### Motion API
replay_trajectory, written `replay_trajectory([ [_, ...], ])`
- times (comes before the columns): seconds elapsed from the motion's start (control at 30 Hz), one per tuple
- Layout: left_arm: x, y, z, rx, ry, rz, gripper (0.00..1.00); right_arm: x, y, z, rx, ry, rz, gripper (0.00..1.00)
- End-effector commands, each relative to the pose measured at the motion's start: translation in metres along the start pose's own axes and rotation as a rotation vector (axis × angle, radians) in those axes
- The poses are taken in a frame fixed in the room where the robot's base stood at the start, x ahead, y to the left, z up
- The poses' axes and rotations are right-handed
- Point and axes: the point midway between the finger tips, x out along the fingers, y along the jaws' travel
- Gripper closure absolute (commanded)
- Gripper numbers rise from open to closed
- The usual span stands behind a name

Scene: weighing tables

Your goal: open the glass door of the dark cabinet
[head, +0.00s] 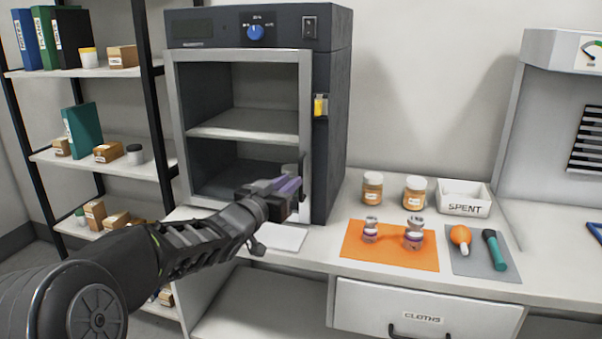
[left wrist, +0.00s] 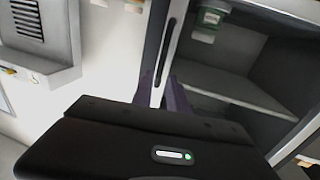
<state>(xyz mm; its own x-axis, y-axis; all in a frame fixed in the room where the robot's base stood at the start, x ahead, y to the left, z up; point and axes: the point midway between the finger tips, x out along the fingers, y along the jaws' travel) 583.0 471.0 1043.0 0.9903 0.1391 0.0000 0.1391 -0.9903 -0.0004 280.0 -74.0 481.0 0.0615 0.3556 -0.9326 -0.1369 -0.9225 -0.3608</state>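The dark cabinet (head: 331,150) stands on the bench, with a blue dial on its top panel. Its glass door has a pale grey frame (head: 305,95) and looks shut; shelves show through the glass. A dark upright bar handle (head: 305,172) is on the door's right side, its lower part partly hidden by my gripper. My left gripper (head: 289,187) is at the handle, its purple fingers pointing at it. In the left wrist view the handle (left wrist: 168,45) runs down towards the gap between the fingertips (left wrist: 159,90), which look apart. Contact cannot be told. My right gripper is not in view.
A white pad (head: 283,238) lies below the gripper. A shelf rack (head: 150,150) stands left of the cabinet.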

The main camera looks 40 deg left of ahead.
Motion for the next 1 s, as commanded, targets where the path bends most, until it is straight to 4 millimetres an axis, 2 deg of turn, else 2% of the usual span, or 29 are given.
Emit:
replay_trajectory([
  [0.3, 0.049, 0.000, 0.001, -0.002, -0.001, 0.000, 0.81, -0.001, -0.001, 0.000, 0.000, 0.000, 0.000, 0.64],
  [0.43, 0.062, 0.000, 0.000, 0.000, 0.001, 0.001, 0.81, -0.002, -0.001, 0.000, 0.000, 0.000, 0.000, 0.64],
  [0.77, 0.066, 0.000, 0.000, -0.001, 0.000, 0.000, 0.81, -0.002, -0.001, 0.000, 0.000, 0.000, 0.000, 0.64],
  [1.0, 0.066, 0.000, 0.000, 0.000, 0.000, 0.000, 0.99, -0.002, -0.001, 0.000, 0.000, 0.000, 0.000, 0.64],
])
